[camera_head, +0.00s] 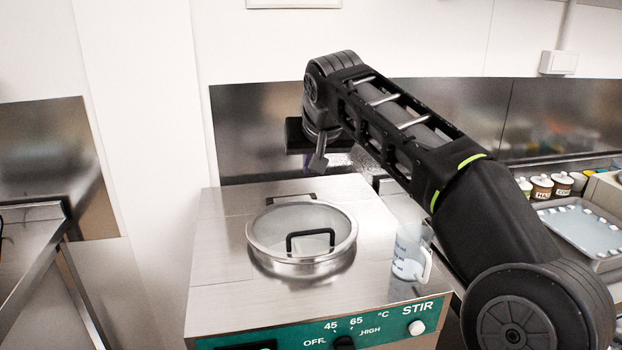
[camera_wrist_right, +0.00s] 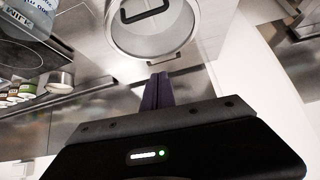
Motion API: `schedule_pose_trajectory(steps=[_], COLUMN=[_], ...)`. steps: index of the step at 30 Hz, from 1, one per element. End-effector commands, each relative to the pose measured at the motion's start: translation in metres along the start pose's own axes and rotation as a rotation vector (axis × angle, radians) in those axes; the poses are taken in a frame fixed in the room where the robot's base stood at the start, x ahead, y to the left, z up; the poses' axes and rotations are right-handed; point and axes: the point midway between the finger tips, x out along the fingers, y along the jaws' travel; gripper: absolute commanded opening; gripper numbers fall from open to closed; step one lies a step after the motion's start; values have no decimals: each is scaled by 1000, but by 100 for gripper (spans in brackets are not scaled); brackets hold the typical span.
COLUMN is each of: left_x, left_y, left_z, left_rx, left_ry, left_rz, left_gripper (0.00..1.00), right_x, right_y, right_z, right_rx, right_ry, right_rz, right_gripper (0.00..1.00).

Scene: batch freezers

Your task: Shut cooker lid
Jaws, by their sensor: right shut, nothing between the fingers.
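The cooker (camera_head: 225,255) is a steel box with a green front panel marked STIR. Its round glass lid (camera_head: 270,228) has a steel rim and a black handle, and lies over the round opening, looking about level. I cannot tell whether the rim is fully seated. A dark hinge piece shows behind it. My right gripper (camera_head: 318,160) is above and behind the lid, apart from it, and shut on nothing. In the right wrist view the closed fingers (camera_wrist_right: 157,88) point toward the lid (camera_wrist_right: 150,42), just short of its rim. My left gripper is out of view.
A clear measuring jug (camera_head: 408,255) stands on the cooker top, right of the lid. Several labelled jars (camera_head: 541,187) and a tray (camera_head: 585,232) are at the right. A steel backsplash (camera_head: 245,130) and wall stand behind the cooker.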

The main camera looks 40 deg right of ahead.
Motion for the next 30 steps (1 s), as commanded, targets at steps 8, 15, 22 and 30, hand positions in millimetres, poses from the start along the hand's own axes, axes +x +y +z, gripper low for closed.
schedule_pose_trajectory(steps=[8,15,22,30], left_x=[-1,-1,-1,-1], left_y=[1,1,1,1], left_z=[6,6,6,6], left_rx=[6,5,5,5], left_ry=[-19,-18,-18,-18], left_rz=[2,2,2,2], left_gripper=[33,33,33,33], right_x=[-7,-7,2,41], right_y=[6,6,6,6], right_z=[33,32,34,41], right_rx=[-55,-58,-57,-57], right_ry=[-175,-171,-170,-173], right_rz=[-7,-8,-7,-7], right_gripper=[0,0,0,0])
